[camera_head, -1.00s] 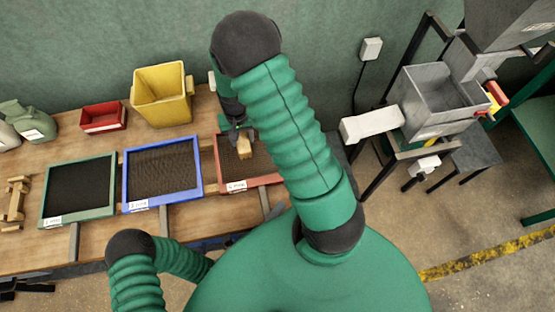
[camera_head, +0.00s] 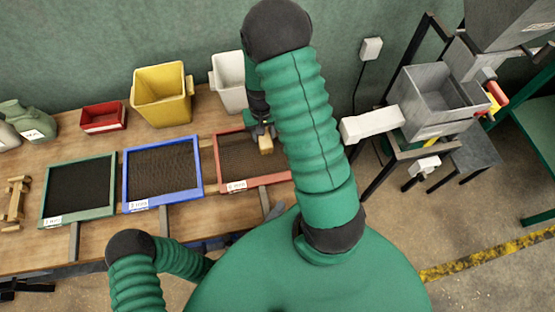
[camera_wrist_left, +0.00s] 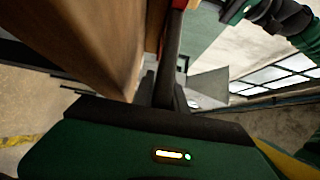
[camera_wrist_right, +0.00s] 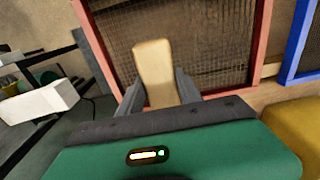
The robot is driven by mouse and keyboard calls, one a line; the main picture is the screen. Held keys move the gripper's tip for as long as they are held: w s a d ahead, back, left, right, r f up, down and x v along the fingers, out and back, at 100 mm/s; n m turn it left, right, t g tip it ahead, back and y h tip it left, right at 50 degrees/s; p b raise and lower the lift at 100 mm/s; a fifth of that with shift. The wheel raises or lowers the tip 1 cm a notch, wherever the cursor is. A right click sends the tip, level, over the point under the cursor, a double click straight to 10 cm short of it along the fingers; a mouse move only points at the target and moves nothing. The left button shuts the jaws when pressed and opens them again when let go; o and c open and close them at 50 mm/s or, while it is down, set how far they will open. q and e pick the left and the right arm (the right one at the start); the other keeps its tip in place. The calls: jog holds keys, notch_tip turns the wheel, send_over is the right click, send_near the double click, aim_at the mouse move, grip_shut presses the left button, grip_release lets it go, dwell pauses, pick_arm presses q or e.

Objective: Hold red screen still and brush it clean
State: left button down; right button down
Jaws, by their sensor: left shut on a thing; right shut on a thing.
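The red screen (camera_head: 228,187), a red frame around dark mesh, lies on the bench at the right of a row of screens. My right gripper (camera_head: 262,130) is shut on a pale wooden brush (camera_head: 266,146) above the mesh. In the right wrist view the brush (camera_wrist_right: 154,72) sits between the fingers over the mesh; bristles are hidden, so I cannot tell if they touch.
A blue screen (camera_head: 127,180) and a green screen (camera_head: 113,188) lie to the left. Yellow (camera_head: 160,110), white (camera_head: 229,80) and small red (camera_head: 103,124) bins stand behind. A wooden stand (camera_head: 16,200) is at far left, a metal hopper machine (camera_head: 440,100) at right.

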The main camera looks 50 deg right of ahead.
pick_arm(q)
jog(key=shift+f, duration=0.15)
pick_arm(e)
jog(key=shift+s+d, duration=1.6)
jog(key=shift+d, duration=0.25)
jog(key=shift+r, duration=0.1)
jog(key=shift+r, duration=2.4)
pick_arm(q)
jog(key=c, duration=1.3)
grip_release()
pick_arm(e)
jog(key=shift+w, duration=0.1)
pick_arm(q)
jog(key=shift+o, duration=0.2)
